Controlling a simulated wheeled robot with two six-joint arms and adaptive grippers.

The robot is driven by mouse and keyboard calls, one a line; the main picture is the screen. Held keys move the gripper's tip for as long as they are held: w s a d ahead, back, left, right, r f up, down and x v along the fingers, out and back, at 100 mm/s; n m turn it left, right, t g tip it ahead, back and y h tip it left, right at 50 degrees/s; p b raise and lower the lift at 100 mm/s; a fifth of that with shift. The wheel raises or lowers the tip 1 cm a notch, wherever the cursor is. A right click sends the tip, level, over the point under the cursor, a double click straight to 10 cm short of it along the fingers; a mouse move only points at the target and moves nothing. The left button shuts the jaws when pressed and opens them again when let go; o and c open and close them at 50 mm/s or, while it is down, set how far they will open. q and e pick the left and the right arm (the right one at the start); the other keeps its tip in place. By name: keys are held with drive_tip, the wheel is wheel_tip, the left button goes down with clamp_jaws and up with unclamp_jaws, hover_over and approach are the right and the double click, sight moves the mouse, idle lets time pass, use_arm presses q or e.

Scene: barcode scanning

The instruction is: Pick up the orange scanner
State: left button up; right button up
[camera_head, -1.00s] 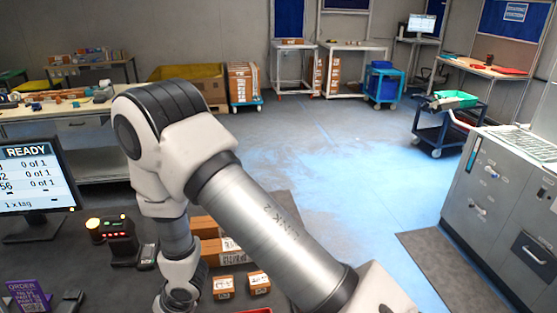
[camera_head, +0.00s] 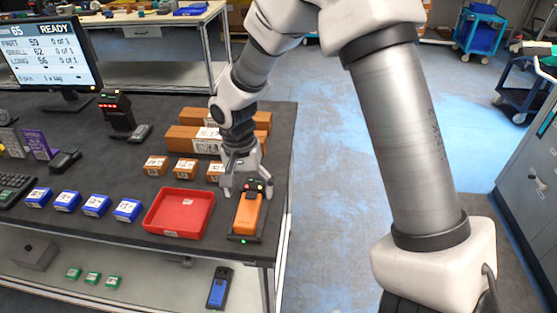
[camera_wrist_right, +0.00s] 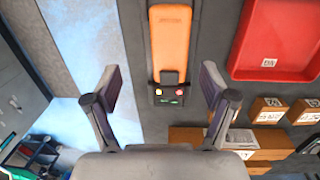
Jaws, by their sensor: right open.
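The orange scanner (camera_head: 248,214) lies in a dark cradle with a green light at the right front corner of the dark table. In the right wrist view the orange scanner (camera_wrist_right: 169,42) lies upper middle, its end with red and yellow lights toward my gripper. My right gripper (camera_head: 254,190) is over the scanner's far end, fingers spread to either side. In the right wrist view the right gripper (camera_wrist_right: 160,88) is open and empty, and I see no finger touching the scanner. My left gripper is not in view.
A red tray (camera_head: 180,212) sits just left of the scanner. Small brown boxes (camera_head: 185,168) and longer cartons (camera_head: 190,139) lie behind it. Several blue boxes (camera_head: 96,205) line the front left. A monitor (camera_head: 55,55) stands at the back left. The table's right edge is close to the scanner.

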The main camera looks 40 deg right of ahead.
sight(248, 208)
drive_tip(key=shift+w+d+f+t+b, duration=0.1)
drive_tip(key=shift+d+f+t+b, duration=0.15)
drive_tip(key=shift+b, duration=0.25)
drive_tip(key=shift+w+r+b, duration=0.2)
drive_tip(key=shift+b, duration=0.1)
drive_tip(key=shift+w+a+t, duration=0.15)
drive_tip(key=shift+w+t, duration=0.1)
drive_tip(key=shift+w, duration=0.1)
drive_tip(key=f, duration=0.7)
drive_tip(key=shift+s+p, duration=0.2)
drive_tip(key=shift+p, duration=0.2)
drive_tip(key=shift+w+f, duration=0.15)
drive_tip(key=shift+f, duration=0.1)
drive_tip(key=c, duration=0.6)
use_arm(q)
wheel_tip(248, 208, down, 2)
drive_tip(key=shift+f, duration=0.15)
use_arm(e)
drive_tip(key=c, duration=0.8)
